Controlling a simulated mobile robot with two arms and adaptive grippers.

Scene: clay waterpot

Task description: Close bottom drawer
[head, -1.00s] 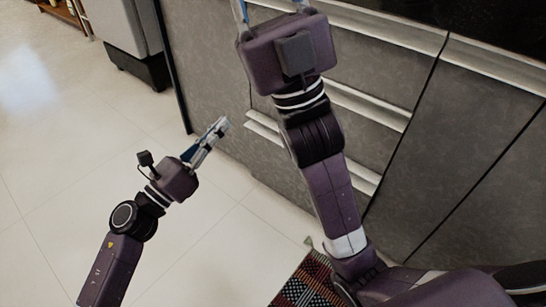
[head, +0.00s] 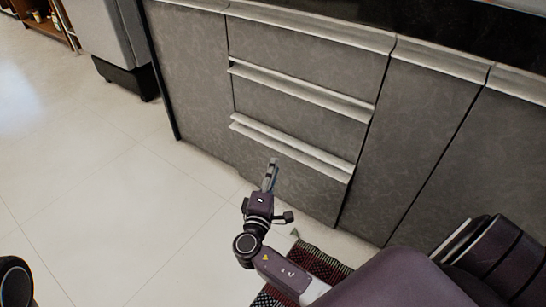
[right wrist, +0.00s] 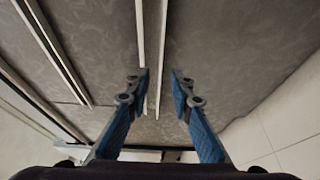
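The bottom drawer (head: 288,171) is a grey patterned front, lowest in the stack of the cabinet. Its pale handle edge (head: 301,152) runs along its top and stands out a little; I cannot tell how far the drawer is open. My right gripper (head: 271,165) is in front of the bottom drawer, fingers pointing toward its front. In the right wrist view my right gripper (right wrist: 160,76) is open and empty, with a pale strip and grey front beyond the fingertips. Contact is unclear. My left gripper is out of view.
The upper drawer (head: 300,45) and middle drawer (head: 290,108) look flush. Grey doors (head: 425,125) stand right of the drawers. A dark woven mat (head: 318,266) lies on the floor near my right arm. Pale tiled floor (head: 90,190) is clear at left.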

